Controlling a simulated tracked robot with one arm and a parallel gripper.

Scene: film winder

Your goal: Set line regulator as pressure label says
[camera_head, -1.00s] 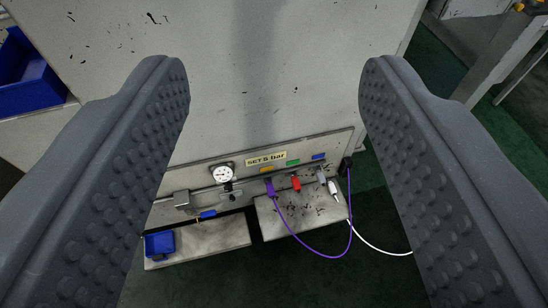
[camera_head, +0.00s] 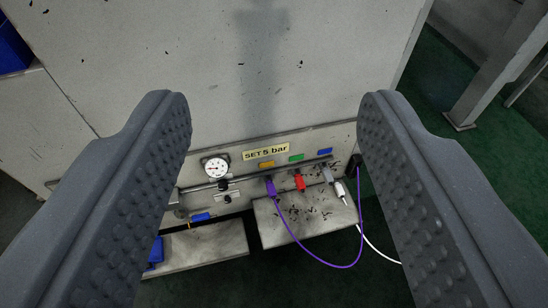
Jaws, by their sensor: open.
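The pressure label (camera_head: 265,151) is a pale yellow plate reading "SET 5 bar" on the low panel of a large grey cabinet. Left of it is a round white gauge (camera_head: 215,167) with a red needle; its reading is too small to tell. A small dark knob (camera_head: 224,185), perhaps the line regulator, sits just below the gauge. My gripper (camera_head: 274,106) is open and empty. Its two ribbed grey fingers frame the panel and stand apart from it, nearer the camera.
Yellow, green and blue tags (camera_head: 296,157) mark a row of purple, red, grey and white plugs. Green floor lies right.

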